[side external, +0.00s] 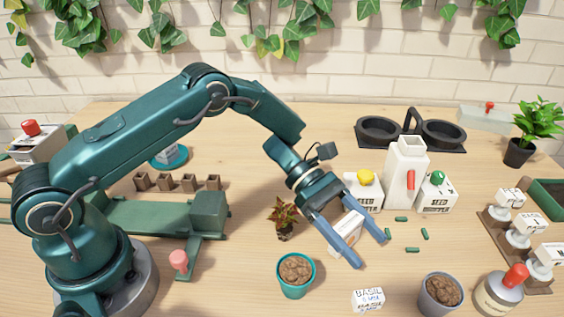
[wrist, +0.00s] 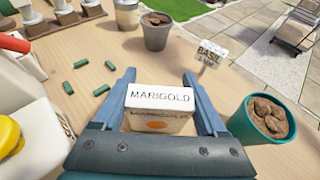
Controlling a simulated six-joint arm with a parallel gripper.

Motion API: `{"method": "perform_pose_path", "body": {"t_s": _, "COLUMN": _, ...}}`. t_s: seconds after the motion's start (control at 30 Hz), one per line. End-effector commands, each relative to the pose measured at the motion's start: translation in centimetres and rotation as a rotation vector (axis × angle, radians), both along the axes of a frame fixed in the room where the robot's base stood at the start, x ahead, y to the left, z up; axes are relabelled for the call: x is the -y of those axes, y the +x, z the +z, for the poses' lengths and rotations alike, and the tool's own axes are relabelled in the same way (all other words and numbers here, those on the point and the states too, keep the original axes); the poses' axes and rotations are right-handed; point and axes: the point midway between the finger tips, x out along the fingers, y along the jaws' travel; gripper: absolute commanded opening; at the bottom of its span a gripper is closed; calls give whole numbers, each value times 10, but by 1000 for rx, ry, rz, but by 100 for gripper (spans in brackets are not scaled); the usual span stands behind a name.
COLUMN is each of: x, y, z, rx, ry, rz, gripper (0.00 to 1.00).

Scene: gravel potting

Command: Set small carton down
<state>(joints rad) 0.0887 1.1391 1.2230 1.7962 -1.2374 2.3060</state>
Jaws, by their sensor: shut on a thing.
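The small carton (wrist: 158,104) is a white box with "MARIGOLD" printed on it and an orange picture on its side. In the wrist view it sits between the two blue fingers of my gripper (wrist: 165,85). In the side view my gripper (side external: 360,257) points down toward the table, shut on the carton (side external: 345,230), which is partly hidden by a finger. I cannot tell whether the carton's underside touches the table.
A teal pot (side external: 295,290), a grey pot (side external: 425,308) and a basil label (side external: 368,298) stand at the front. Seed boxes (side external: 363,196) and a white bottle (side external: 404,170) stand behind. Green capsules (side external: 412,250) lie to the right.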

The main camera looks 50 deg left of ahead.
Motion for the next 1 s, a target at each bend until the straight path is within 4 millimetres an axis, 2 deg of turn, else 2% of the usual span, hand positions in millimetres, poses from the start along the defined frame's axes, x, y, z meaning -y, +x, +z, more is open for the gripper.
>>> {"method": "perform_pose_path", "body": {"t_s": 0.13, "x": 0, "y": 0, "z": -4, "rx": -1, "ry": 0, "rz": -1, "gripper": 20}}
{"method": "perform_pose_path", "body": {"t_s": 0.17, "x": 0, "y": 0, "z": -3, "rx": -1, "ry": 0, "rz": 0, "gripper": 86}}
{"method": "perform_pose_path", "body": {"t_s": 0.2, "x": 0, "y": 0, "z": -3, "rx": -1, "ry": 0, "rz": 0, "gripper": 100}}
{"method": "perform_pose_path", "body": {"t_s": 0.57, "x": -3, "y": 1, "z": 2, "rx": 1, "ry": 0, "rz": 1, "gripper": 100}}
{"method": "perform_pose_path", "body": {"t_s": 0.67, "x": -17, "y": 1, "z": 8, "rx": 2, "ry": -1, "rz": 4, "gripper": 100}}
{"method": "perform_pose_path", "body": {"t_s": 1.0, "x": -82, "y": 1, "z": 34, "rx": 2, "ry": -1, "rz": 5, "gripper": 100}}
